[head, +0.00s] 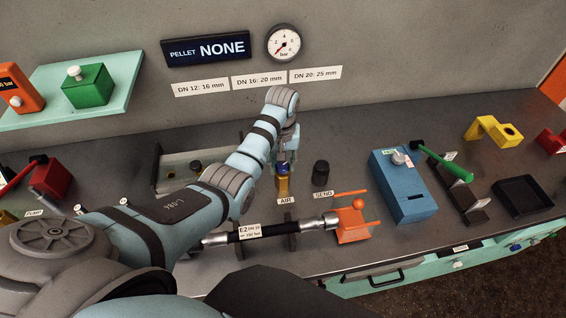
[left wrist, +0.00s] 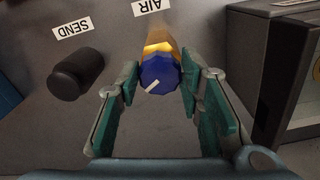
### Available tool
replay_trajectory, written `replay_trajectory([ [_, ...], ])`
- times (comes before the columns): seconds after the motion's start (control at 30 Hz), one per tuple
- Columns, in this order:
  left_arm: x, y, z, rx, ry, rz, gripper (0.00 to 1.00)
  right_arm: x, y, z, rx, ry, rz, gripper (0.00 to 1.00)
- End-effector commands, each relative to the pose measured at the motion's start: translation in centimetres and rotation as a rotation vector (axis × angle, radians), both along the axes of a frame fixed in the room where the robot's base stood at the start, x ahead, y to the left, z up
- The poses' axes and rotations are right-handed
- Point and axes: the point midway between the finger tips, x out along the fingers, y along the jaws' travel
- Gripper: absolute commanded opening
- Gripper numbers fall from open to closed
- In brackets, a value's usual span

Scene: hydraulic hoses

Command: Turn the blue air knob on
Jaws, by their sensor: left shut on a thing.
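The blue air knob (head: 282,168) sits on top of a brass-yellow post (head: 282,187) behind the AIR label (head: 287,201). In the left wrist view the knob (left wrist: 158,74) shows a short white mark slanting from lower left to upper right. My left gripper (head: 287,156) is above the post, pointing down. In the left wrist view its green-padded fingers (left wrist: 159,82) are on both sides of the knob, shut on it. In the head view the gripper hides part of the knob. My right gripper is not in view.
A black SEND knob (head: 321,173) stands just right of the post. A hose (head: 262,231) with an orange clamp (head: 353,224) lies in front. A blue box (head: 403,185) is to the right. A gauge (head: 284,43) and a display reading NONE (head: 205,47) are on the wall.

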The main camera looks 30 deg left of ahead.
Motion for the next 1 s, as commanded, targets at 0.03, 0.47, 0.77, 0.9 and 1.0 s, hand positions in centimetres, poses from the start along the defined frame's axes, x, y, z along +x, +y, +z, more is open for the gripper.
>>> replay_trajectory([
  [0.03, 0.16, -0.01, 0.19, -0.001, -0.006, -0.041, 0.06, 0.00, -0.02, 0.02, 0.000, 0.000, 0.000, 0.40],
  [0.47, 0.16, 0.15, 0.22, 0.001, -0.007, -0.404, 0.06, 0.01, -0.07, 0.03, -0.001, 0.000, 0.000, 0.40],
  [0.77, 0.19, 0.22, 0.23, 0.002, -0.008, -0.541, 0.06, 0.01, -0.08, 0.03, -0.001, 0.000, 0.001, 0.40],
  [0.9, 0.19, 0.23, 0.24, 0.002, -0.008, -0.566, 0.06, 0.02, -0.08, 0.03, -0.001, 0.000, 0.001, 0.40],
  [1.0, 0.20, 0.24, 0.25, 0.003, -0.008, -0.575, 0.06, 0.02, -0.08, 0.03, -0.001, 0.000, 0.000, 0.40],
])
